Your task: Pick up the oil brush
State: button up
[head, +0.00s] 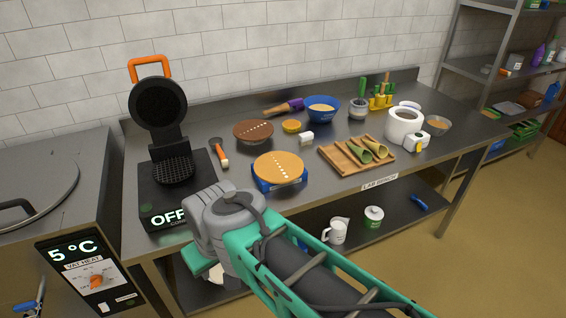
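A brush-like tool with an orange handle (223,160) and a dark end lies on the steel bench, just right of the black waffle iron; it looks like the oil brush. It lies flat, apart from the things around it. My arm crosses the lower middle of the head view, in front of the bench. My gripper is not visible, so its opening and anything in it cannot be seen.
The waffle iron (168,200) stands open, its display reading OFF. A wooden cone tray (335,157) is farther right.

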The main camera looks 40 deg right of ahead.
aim_at(306, 139)
jog(key=z, duration=2.8)
jog(key=i, duration=1.85)
jog(key=u, duration=4.3)
jog(key=i, duration=0.5)
jog(key=u, duration=0.05)
